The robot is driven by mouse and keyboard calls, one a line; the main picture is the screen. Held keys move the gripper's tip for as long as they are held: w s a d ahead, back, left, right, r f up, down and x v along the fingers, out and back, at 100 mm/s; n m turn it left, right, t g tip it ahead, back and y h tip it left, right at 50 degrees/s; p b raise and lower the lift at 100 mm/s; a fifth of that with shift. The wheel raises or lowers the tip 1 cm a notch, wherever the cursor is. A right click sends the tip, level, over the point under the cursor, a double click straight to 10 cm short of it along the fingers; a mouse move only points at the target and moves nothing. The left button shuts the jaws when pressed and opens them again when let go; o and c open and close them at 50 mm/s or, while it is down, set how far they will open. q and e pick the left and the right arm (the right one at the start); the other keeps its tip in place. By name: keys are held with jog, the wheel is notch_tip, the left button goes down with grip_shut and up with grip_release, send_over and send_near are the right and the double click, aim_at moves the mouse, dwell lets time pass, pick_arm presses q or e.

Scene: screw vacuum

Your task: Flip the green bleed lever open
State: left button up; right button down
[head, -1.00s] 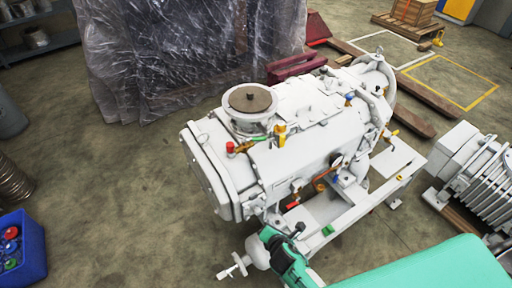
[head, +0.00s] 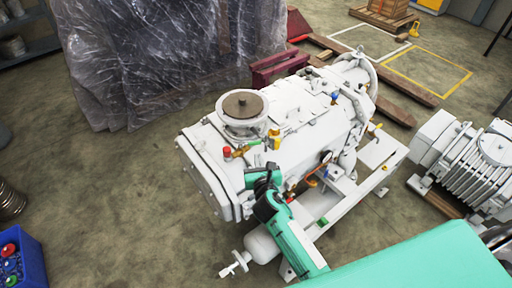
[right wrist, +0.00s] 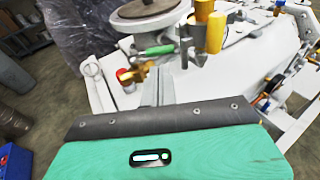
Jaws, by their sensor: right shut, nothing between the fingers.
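The green bleed lever (head: 252,142) is a small green handle on the white vacuum machine (head: 310,140), beside a brass fitting with a red cap (head: 227,152). In the right wrist view the lever (right wrist: 155,51) lies nearly level, just below the round top flange. My right gripper (head: 261,168) is in front of and below the lever. Its narrow fingers (right wrist: 158,82) are shut and empty, pointing toward the lever with a small gap visible between them in the picture. I cannot tell contact. My left gripper is not in view.
Yellow fittings (right wrist: 215,32) stand to the right of the lever. The round flange (head: 242,104) rises behind it. A blue bin (head: 22,262) is at lower left. A second white machine (head: 470,160) stands at right. The floor left of the vacuum machine is open.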

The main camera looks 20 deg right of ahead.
aim_at(258, 143)
jog(key=x, duration=0.4)
jog(key=shift+w+p, duration=0.1)
jog(key=shift+p, duration=0.3)
jog(key=shift+x, duration=0.85)
jog(key=shift+f, duration=0.1)
jog(key=shift+d, duration=0.1)
jog(key=shift+w+d+p, duration=0.3)
jog(key=shift+w+p, duration=0.1)
jog(key=shift+w+d, duration=0.2)
jog(key=shift+w, duration=0.1)
jog(key=shift+s, duration=0.1)
